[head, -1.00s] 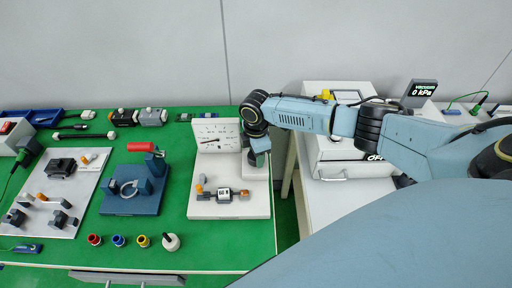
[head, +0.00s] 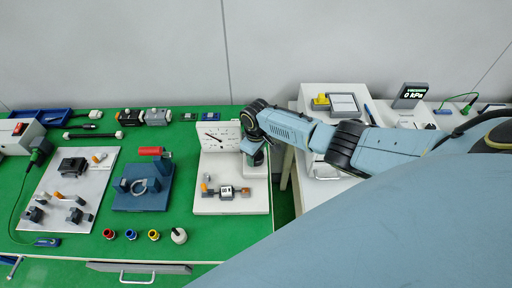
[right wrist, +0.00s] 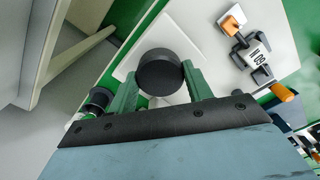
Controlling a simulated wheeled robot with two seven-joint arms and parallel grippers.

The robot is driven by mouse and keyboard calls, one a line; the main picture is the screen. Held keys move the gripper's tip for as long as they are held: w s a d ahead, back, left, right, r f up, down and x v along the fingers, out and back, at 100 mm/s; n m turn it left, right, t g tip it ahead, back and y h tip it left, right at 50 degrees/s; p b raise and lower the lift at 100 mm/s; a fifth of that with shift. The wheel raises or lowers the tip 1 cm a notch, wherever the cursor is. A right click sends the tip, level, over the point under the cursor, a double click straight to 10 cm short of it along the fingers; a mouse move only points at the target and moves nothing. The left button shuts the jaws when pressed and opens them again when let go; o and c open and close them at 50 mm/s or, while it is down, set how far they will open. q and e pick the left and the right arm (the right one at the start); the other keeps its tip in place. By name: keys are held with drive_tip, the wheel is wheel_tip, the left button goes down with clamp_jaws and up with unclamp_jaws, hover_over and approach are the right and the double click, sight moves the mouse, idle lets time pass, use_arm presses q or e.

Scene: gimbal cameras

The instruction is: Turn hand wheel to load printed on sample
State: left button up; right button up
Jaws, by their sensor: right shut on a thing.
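The hand wheel, a round black knob (right wrist: 160,74), sits between the two green fingers of my right gripper (right wrist: 163,88) in the right wrist view. The fingers are shut on its sides. In the head view my right gripper (head: 256,158) hides the wheel beside the gauge. The white gauge (head: 221,136) has a dark needle pointing up and left; its scale is too small to read. The sample (head: 226,191) lies on the white base plate (head: 215,208). In the right wrist view the sample (right wrist: 254,56) has a printed label, upside down, that looks like 60 N. My left gripper is out of view.
A blue clamp fixture (head: 145,198) stands left of the base plate on the green table (head: 190,240). Several small coloured cups line the front. A white side table (head: 313,203) with a vacuum display (head: 410,96) stands right, across a gap.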

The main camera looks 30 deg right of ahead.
drive_tip(key=shift+r+m+p, duration=0.1)
drive_tip(key=shift+m+p, duration=0.5)
drive_tip(key=shift+m, duration=0.9)
drive_tip(key=o, duration=1)
drive_tip(key=shift+r, duration=0.35)
wheel_tip(320, 180, up, 13)
drive_tip(key=shift+f+p, duration=0.15)
drive_tip(key=shift+p, duration=0.65)
